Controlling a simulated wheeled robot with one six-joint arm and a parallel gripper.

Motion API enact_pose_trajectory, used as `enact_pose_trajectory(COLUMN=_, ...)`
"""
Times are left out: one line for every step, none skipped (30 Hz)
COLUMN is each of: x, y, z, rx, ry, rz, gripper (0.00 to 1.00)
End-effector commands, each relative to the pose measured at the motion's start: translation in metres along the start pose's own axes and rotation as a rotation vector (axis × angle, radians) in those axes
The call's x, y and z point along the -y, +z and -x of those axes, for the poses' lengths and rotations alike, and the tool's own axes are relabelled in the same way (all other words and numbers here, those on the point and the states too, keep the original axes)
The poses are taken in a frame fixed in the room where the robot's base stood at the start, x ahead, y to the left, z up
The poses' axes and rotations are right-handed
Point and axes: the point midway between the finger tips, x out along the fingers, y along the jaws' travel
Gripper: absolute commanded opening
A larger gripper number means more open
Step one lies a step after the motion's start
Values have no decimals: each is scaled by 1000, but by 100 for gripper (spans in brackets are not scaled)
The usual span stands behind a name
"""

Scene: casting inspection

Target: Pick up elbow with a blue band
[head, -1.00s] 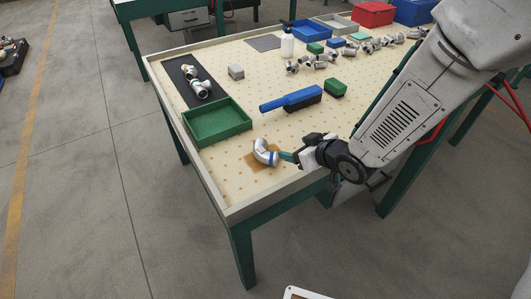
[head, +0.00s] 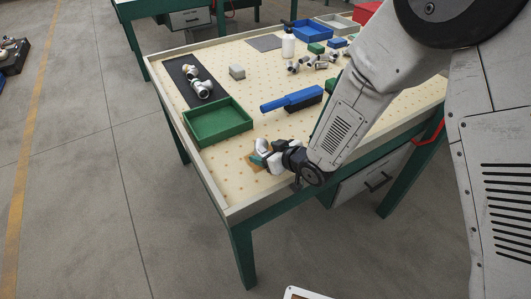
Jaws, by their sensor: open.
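The elbow (head: 261,146) is a white pipe bend at the near end of the table, on a small brown patch (head: 254,163). Its blue band is hidden now behind my gripper.
A green tray (head: 219,138) stands just left of the elbow. A blue tool (head: 292,100) lies behind it. A black mat (head: 182,75) carries white fittings (head: 201,89). Several metal fittings lie farther back. The table has a raised rim (head: 262,203).

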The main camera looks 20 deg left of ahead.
Motion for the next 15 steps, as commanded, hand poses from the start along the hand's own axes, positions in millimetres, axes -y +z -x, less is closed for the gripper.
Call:
enact_pose_trajectory(x=0, y=0, z=0, rx=0, ry=0, rz=0, gripper=71)
enact_pose_trajectory(x=0, y=0, z=0, rx=0, ry=0, rz=0, gripper=71)
enact_pose_trajectory(x=0, y=0, z=0, rx=0, ry=0, rz=0, gripper=65)
enact_pose_trajectory(x=0, y=0, z=0, rx=0, ry=0, rz=0, gripper=57)
enact_pose_trajectory(x=0, y=0, z=0, rx=0, ry=0, rz=0, gripper=49)
enact_pose_trajectory(x=0, y=0, z=0, rx=0, ry=0, rz=0, gripper=38)
enact_pose_trajectory(x=0, y=0, z=0, rx=0, ry=0, rz=0, gripper=29)
enact_pose_trajectory(x=0, y=0, z=0, rx=0, ry=0, rz=0, gripper=21)
enact_pose_trajectory(x=0, y=0, z=0, rx=0, ry=0, rz=0, gripper=10)
enact_pose_trajectory(x=0, y=0, z=0, rx=1, ry=0, rz=0, gripper=8)
enact_pose_trajectory(x=0, y=0, z=0, rx=1, ry=0, rz=0, gripper=8)
enact_pose_trajectory(x=0, y=0, z=0, rx=-1, ry=0, rz=0, gripper=8)
enact_pose_trajectory(x=0, y=0, z=0, rx=-1, ry=0, rz=0, gripper=8)
enact_pose_trajectory(x=0, y=0, z=0, rx=0, ry=0, rz=0, gripper=8)
enact_pose_trajectory(x=0, y=0, z=0, rx=0, ry=0, rz=0, gripper=8)
